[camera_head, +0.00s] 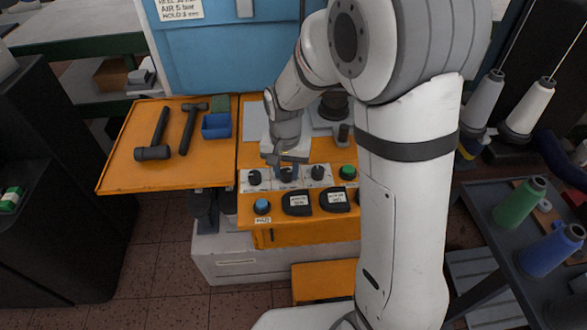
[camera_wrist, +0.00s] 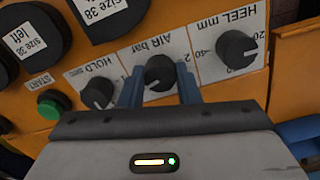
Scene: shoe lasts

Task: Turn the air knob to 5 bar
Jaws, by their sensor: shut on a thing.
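The air knob (camera_wrist: 160,72) is a round black knob on a white label plate marked "AIR bar", in the middle of a row of three knobs. My gripper (camera_wrist: 159,86) has its two blue-grey fingers on either side of it and is shut on it. In the head view my gripper (camera_head: 287,168) reaches down to the middle knob of the orange control panel (camera_head: 285,236). The fingers and the angle hide much of the scale, so I cannot read the knob's setting.
The heel knob (camera_wrist: 237,47) and the hold knob (camera_wrist: 98,92) flank it closely. A green start button (camera_wrist: 53,103) and black round pads labelled size 38 (camera_wrist: 110,15) are near. Hammers (camera_head: 153,140) and a blue bin (camera_head: 216,126) lie on the left tray.

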